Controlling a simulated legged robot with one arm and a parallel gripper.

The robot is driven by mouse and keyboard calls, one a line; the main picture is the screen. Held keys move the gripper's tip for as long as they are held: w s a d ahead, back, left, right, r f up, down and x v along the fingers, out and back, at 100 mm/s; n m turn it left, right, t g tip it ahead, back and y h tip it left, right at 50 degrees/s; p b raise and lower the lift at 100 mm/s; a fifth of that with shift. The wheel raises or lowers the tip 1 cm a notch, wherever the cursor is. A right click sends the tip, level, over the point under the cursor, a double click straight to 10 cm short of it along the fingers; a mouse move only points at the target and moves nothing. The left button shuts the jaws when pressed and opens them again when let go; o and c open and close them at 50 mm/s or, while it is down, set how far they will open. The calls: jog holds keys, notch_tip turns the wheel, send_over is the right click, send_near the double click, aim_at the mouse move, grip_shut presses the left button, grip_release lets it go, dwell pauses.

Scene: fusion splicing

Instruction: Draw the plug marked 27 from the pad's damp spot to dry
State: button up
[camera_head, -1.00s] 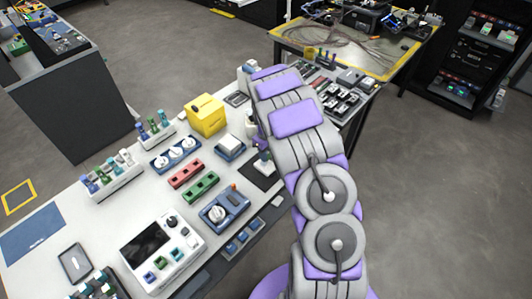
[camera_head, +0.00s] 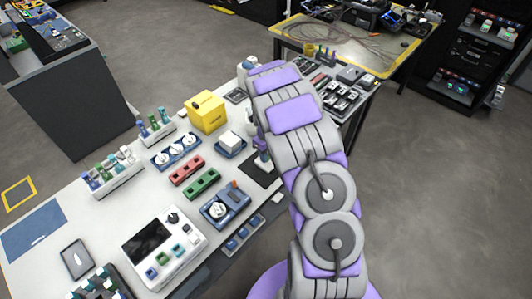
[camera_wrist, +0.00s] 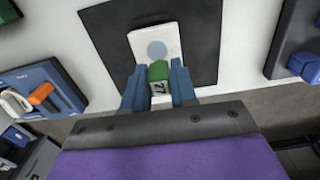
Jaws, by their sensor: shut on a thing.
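The plug marked 27 (camera_wrist: 159,73) has a green top and a pale label, and it stands between the two blue fingers of my gripper (camera_wrist: 157,79) in the wrist view. My gripper is shut on it. The white pad (camera_wrist: 140,37) lies on a dark mat (camera_wrist: 108,31). The round grey-blue damp spot (camera_wrist: 157,49) shows on the pad, just beyond the plug. The plug is over the pad's near end, clear of the visible spot. I cannot tell whether its tip touches the pad. In the head view my arm covers most of the gripper, beside the dark mat (camera_head: 257,174).
A blue device with an orange lever (camera_wrist: 52,88) stands left of the mat in the wrist view. A dark fixture with a blue part (camera_wrist: 303,66) stands at right. In the head view, a yellow box (camera_head: 207,112) and red (camera_head: 187,170) and green (camera_head: 202,184) blocks stand nearby.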

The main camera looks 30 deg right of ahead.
jog(key=shift+s+d+p, duration=0.3)
jog(key=shift+s, duration=0.5)
jog(key=shift+s+d+p, duration=0.25)
jog(key=shift+s+p, duration=0.05)
jog(key=shift+s, duration=0.45)
dwell(0.4)
jog(key=shift+r+p, duration=1.05)
jog(key=shift+r, duration=1.2)
